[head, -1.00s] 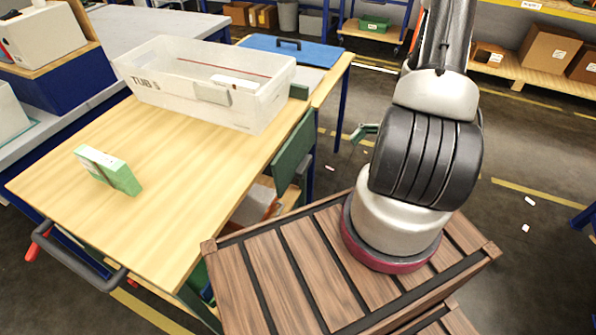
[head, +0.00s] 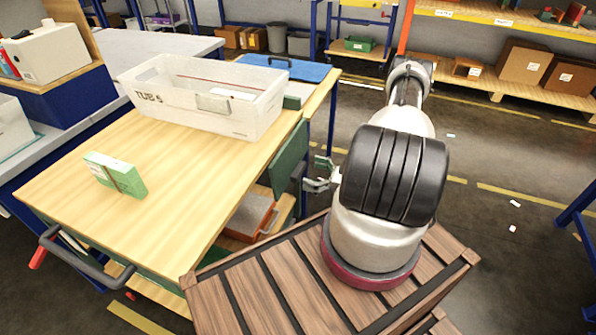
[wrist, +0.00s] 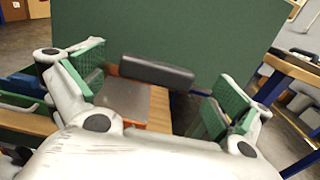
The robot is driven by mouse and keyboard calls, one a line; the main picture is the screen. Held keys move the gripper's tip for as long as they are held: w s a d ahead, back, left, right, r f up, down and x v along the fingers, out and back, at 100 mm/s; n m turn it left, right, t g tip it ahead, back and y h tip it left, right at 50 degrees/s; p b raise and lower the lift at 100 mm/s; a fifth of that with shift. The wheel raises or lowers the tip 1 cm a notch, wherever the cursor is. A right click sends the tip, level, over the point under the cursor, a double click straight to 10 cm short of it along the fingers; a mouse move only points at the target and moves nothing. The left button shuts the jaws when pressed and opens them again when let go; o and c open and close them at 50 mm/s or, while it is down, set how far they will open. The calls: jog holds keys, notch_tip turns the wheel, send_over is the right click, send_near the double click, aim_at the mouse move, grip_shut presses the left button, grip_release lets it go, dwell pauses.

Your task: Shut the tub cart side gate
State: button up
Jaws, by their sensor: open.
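The tub cart (head: 165,190) has a pale wooden top and an open lower shelf. Its side gate (head: 290,158) is a dark green panel at the cart's right side, standing open, with the shelf showing beside it. In the wrist view the gate (wrist: 200,40) fills the upper middle, with a dark bar handle (wrist: 156,72) at its lower edge. My gripper (head: 322,178) is open and empty, just right of the gate. In the wrist view its green-padded fingers (wrist: 155,95) are spread either side of the handle; I cannot tell whether anything touches.
A clear tub (head: 200,98) marked TUB 5 and a green-and-white box (head: 116,175) sit on the cart top. An orange-and-grey case (head: 250,215) lies on the lower shelf. A push handle (head: 85,262) juts out at front left. Open floor (head: 500,150) lies to the right.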

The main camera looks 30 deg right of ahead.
aim_at(302, 170)
jog(key=shift+x, duration=2.35)
jog(key=c, duration=1.2)
jog(key=shift+d, duration=0.1)
